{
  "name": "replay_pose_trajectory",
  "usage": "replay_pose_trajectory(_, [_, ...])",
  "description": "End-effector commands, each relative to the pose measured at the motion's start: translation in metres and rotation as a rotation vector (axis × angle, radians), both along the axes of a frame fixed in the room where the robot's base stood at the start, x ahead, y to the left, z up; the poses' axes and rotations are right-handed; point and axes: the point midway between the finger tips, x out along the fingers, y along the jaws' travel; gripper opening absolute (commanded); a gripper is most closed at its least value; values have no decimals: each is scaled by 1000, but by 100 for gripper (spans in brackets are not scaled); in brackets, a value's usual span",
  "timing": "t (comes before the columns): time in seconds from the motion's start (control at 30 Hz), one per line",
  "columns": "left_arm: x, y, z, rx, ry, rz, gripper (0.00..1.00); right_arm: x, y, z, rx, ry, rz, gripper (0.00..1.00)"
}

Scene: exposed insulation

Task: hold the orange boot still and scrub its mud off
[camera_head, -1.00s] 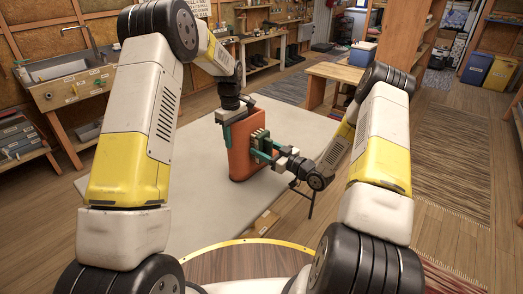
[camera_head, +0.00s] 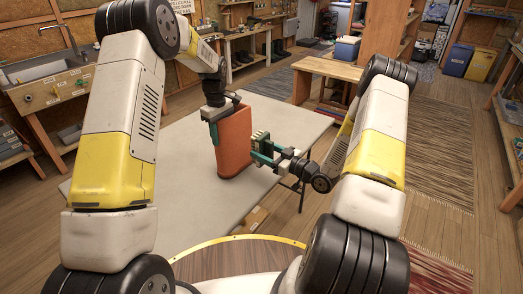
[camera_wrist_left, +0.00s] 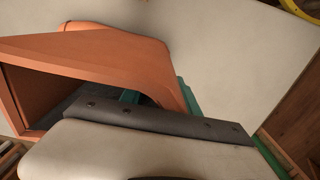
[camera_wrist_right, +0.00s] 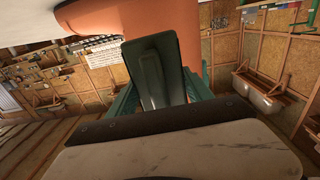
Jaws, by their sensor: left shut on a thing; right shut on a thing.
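The orange boot (camera_head: 235,145) stands upright over the pale table in the head view. My left gripper (camera_head: 222,110) is shut on its top rim from above. The left wrist view shows the boot (camera_wrist_left: 120,50) with its open top to the left. My right gripper (camera_head: 265,152) is shut on a scrubbing brush (camera_head: 260,138), at the boot's right side. In the right wrist view the brush's dark back (camera_wrist_right: 158,72) sits between the green fingers, with the boot (camera_wrist_right: 130,18) behind it. I cannot tell whether the bristles touch the boot. No mud shows clearly.
The pale table top (camera_head: 150,160) is bare around the boot. A wooden bench (camera_head: 325,70) stands behind to the right, and a sink bench (camera_head: 60,80) at the left. Blue and yellow bins (camera_head: 468,63) are far right.

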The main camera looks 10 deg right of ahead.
Motion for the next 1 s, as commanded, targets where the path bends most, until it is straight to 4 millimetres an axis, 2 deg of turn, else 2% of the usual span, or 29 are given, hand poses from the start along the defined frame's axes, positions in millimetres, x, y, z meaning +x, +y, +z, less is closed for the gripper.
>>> replay_pose_trajectory(0.03, [-4,-1,-6,1,13,-1,0,0,0,0,1,-1,0,15])
replay_pose_trajectory(0.23, [-4,-1,-6,0,13,-1,0,-2,-3,0,-1,-1,0,15])
replay_pose_trajectory(0.57, [-4,-1,-6,0,13,-2,0,-21,-20,0,1,-1,0,15])
replay_pose_trajectory(0.97, [-4,-1,-6,1,13,-2,0,-21,-20,0,1,-1,1,15])
replay_pose_trajectory(1.0, [-3,-1,-5,-1,9,-2,40,-21,-20,0,1,-1,1,15])
